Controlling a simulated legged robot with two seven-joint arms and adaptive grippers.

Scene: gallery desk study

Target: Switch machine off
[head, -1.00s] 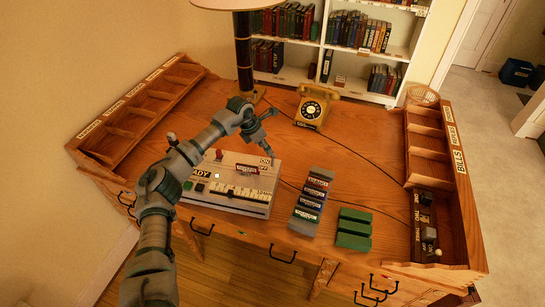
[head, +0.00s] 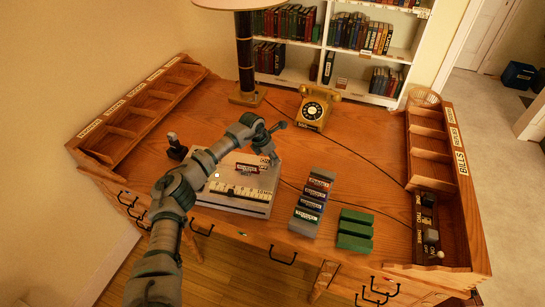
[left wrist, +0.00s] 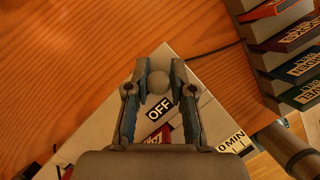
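The machine (head: 230,203) is a pale grey box with labels and a scale, on the left-middle of the desk. Its top left is hidden by my left arm. In the left wrist view, a round whitish knob (left wrist: 158,84) shows beside the OFF label (left wrist: 159,108) on the machine's pale top. My left gripper (head: 273,138) is over the machine's back right corner. In the left wrist view, the left gripper (left wrist: 158,66) has its fingers apart, one on each side of the knob; whether they touch it is unclear. My right gripper is not in view.
A yellow telephone (head: 315,107) and a lamp (head: 246,70) stand behind. Wooden racks line both desk sides.

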